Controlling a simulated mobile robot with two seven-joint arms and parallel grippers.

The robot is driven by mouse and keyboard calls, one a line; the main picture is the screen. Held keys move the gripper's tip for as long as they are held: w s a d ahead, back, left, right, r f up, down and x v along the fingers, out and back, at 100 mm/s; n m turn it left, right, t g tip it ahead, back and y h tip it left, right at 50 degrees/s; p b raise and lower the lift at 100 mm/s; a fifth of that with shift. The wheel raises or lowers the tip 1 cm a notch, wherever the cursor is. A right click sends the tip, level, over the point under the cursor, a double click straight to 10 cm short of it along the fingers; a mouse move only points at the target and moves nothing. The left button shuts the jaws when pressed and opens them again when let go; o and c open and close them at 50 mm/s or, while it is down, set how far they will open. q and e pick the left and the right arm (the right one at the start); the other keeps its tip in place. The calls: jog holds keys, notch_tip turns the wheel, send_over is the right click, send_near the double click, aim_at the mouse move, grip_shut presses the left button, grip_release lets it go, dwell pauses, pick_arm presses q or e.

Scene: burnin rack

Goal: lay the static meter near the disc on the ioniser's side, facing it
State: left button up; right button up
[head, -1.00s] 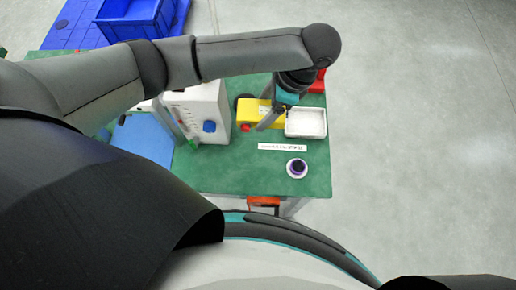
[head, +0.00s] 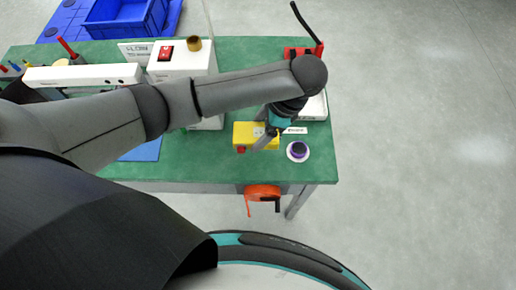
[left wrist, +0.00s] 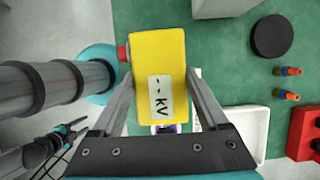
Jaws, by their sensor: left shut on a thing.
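The static meter is a yellow box (head: 243,133) with a white label reading "-- kV" and a red knob on one end. In the left wrist view the meter (left wrist: 158,52) fills the space between the fingers. My left gripper (head: 261,142) is shut on it, above the table's right part. The white disc (head: 291,156) with a purple and dark centre lies on the table just right of the meter; the meter mostly hides it in the left wrist view. I cannot tell surely which unit is the ioniser; a white box (head: 165,66) with a red switch stands at the back. A small teal and dark part, perhaps my right gripper (left wrist: 60,140), shows low left.
A white tray (head: 317,107) and a red holder (head: 300,53) stand behind my left gripper. A long white bar (head: 82,75) is at the left. An orange item (head: 262,192) hangs at the table's front edge. Green table (head: 210,170) in front of the meter is clear.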

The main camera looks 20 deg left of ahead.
aim_at(258, 138)
pick_arm(q)
notch_tip(258, 138, down, 3)
jog(key=shift+f, duration=0.1)
jog(key=shift+f+b, duration=0.85)
jog(key=shift+f, duration=1.2)
pick_arm(e)
jog(key=shift+s+f, duration=0.25)
jog(key=shift+f, duration=0.3)
jog(key=shift+s+f, duration=0.2)
jog(key=shift+f, duration=0.3)
pick_arm(q)
jog(key=o, duration=1.4)
jog(key=shift+f, duration=0.15)
pick_arm(e)
jog(key=shift+w, duration=0.1)
pick_arm(q)
jog(key=p+v, duration=0.3)
jog(key=v, duration=0.8)
jog(key=shift+w+d+r+p, duration=0.1)
jog(key=shift+d+r+p, duration=0.2)
jog(key=shift+r+p, duration=0.25)
pick_arm(e)
jog(key=shift+r, duration=2)
